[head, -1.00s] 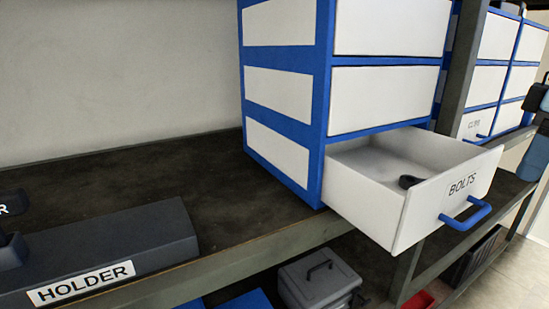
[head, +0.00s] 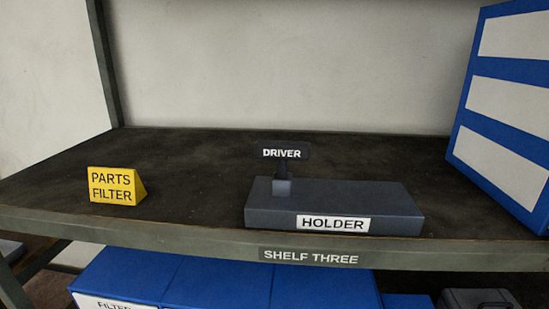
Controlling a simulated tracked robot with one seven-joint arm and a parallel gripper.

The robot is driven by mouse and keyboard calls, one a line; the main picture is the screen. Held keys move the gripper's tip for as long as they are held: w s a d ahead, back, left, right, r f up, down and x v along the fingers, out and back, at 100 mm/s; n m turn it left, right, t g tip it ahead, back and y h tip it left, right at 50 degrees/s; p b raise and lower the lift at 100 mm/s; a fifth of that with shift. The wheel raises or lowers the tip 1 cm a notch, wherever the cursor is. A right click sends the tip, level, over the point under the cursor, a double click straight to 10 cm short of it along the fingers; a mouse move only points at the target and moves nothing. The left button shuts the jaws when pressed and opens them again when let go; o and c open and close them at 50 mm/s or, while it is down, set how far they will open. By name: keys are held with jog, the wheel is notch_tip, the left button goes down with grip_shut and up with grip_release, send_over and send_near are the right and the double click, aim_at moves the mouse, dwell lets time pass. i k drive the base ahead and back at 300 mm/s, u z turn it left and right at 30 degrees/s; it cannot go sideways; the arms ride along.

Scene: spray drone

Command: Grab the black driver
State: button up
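The black driver (head: 284,153), marked "DRIVER", stands upright in the dark grey holder (head: 400,212) in the head view. Its wide top is raised above the left part of the holder, and its lower end sits in a small socket there. The holder lies along the front edge of the shelf and bears a white "HOLDER" label. My gripper is not in view.
A yellow "PARTS FILTER" block (head: 117,186) sits left on the shelf marked "SHELF THREE" (head: 190,233). A blue cabinet (head: 460,125) with white panels stands at the right. Blue bins (head: 215,282) are below. The shelf between block and holder is clear.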

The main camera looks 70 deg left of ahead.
aim_at(280, 150)
jog(key=u, duration=0.8)
jog(key=i, duration=0.15)
jog(key=u, duration=2.8)
jog(key=k, duration=1.2)
jog(key=z, duration=0.6)
jog(key=i, duration=1)
